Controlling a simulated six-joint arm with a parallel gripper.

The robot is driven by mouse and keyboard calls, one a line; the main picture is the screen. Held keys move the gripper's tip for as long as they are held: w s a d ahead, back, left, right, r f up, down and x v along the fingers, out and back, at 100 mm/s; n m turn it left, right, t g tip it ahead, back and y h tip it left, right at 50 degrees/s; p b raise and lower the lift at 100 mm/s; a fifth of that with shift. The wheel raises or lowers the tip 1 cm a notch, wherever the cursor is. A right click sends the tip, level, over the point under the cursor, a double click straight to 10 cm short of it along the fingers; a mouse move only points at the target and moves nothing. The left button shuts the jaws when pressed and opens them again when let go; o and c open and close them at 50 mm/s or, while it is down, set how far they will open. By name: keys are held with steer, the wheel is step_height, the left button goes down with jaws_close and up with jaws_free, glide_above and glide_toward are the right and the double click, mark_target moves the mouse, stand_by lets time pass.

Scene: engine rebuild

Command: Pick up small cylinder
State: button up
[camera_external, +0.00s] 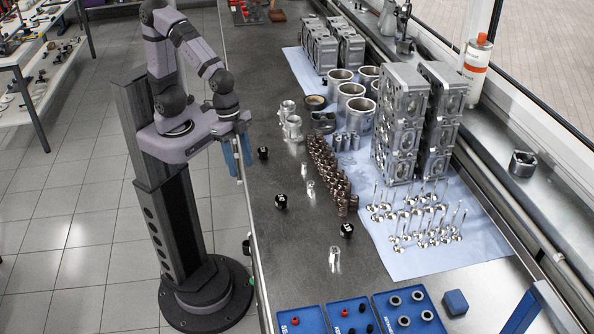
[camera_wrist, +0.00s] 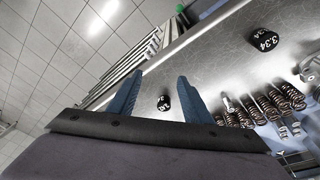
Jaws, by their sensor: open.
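Small shiny metal cylinders stand on the grey bench top in the external view: one at the front (camera_external: 335,259), one farther back (camera_external: 310,188) and one just behind that (camera_external: 303,170). I cannot tell which one the task means. My gripper (camera_external: 238,170) hangs at the left edge of the bench with its blue fingers pointing down, apart from these cylinders. In the wrist view my gripper (camera_wrist: 160,80) shows two blue fingers spread wide with nothing held. A black piece with white digits (camera_wrist: 163,102) shows between the fingers, beyond them on the bench.
Black numbered pieces (camera_external: 281,202) are scattered on the bench. Copper-coloured springs (camera_external: 330,175) stand in rows, beside valves (camera_external: 415,215) on a blue cloth (camera_external: 400,262). Engine blocks (camera_external: 400,125) and large cylinder sleeves (camera_external: 351,97) stand behind. Blue trays (camera_external: 302,320) lie in front.

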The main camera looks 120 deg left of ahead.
steer(key=w+d+t+b, duration=0.1)
steer(key=w+d+t, duration=0.25)
steer(key=w, duration=0.65)
steer(key=w+d+t+b, duration=0.2)
steer(key=w+t, duration=0.2)
steer(key=w, duration=0.6)
steer(key=w+d+t+b, duration=0.1)
steer(key=w+d+t, duration=0.2)
steer(key=w, duration=0.8)
glide_toward(335, 250)
steer(key=x, duration=0.3)
steer(key=shift+s+f+t, duration=0.2)
steer(key=shift+f+t, duration=0.05)
steer(key=shift+f, duration=0.2)
steer(key=shift+p+x, duration=1.7)
steer(key=shift+x, duration=1.95)
steer(key=shift+f, duration=0.15)
jaws_close()
